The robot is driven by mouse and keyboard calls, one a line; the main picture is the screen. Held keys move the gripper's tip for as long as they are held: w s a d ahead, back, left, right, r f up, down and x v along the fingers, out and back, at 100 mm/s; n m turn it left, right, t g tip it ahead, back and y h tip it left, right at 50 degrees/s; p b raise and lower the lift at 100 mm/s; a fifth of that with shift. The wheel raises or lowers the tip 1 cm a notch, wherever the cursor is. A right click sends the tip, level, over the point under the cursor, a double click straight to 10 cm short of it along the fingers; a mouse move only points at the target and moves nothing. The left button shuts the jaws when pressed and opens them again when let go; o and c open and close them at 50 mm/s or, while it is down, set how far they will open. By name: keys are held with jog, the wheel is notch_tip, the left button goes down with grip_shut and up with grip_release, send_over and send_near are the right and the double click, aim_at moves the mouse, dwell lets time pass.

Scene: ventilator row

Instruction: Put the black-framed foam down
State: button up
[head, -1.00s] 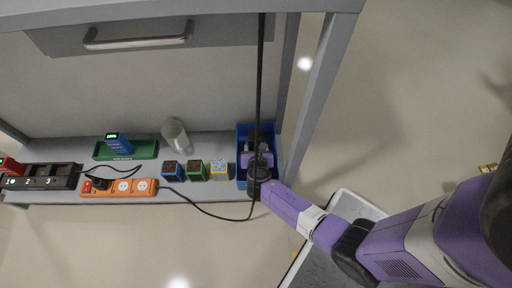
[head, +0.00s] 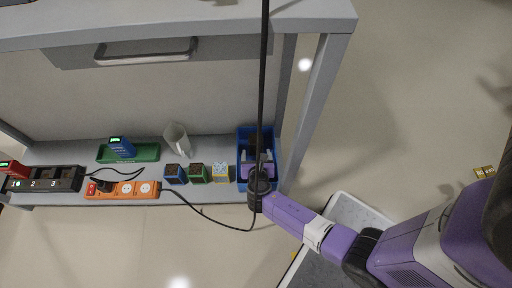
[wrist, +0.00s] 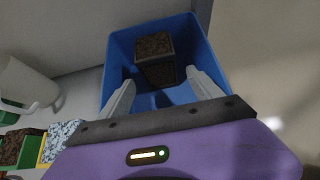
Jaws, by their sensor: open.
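The black-framed foam (wrist: 154,46) is a dark cube with rough brown faces. It sits inside the blue bin (wrist: 119,70), toward its back wall in the wrist view. In the head view it is a small dark patch (head: 253,145), partly covered by the cable, in the blue bin (head: 242,133) at the shelf's right end. My gripper (wrist: 160,78) is open, with its two pale fingers apart and reaching over the bin. The foam shows beyond and between the fingertips, and nothing is clamped. Whether a finger touches the bin is unclear.
Blue-framed (head: 174,173), green-framed (head: 198,173) and yellow-framed (head: 220,172) foam cubes stand left of the bin. A clear cup (head: 177,139), green tray (head: 148,153) and orange power strip (head: 128,190) are further left. A black cable (head: 263,80) hangs before the bin.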

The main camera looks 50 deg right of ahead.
jog(key=p+v, duration=0.3)
jog(key=v, duration=0.4)
jog(key=shift+a, duration=0.15)
jog(key=shift+s+r, duration=0.15)
jog(key=shift+r, duration=0.05)
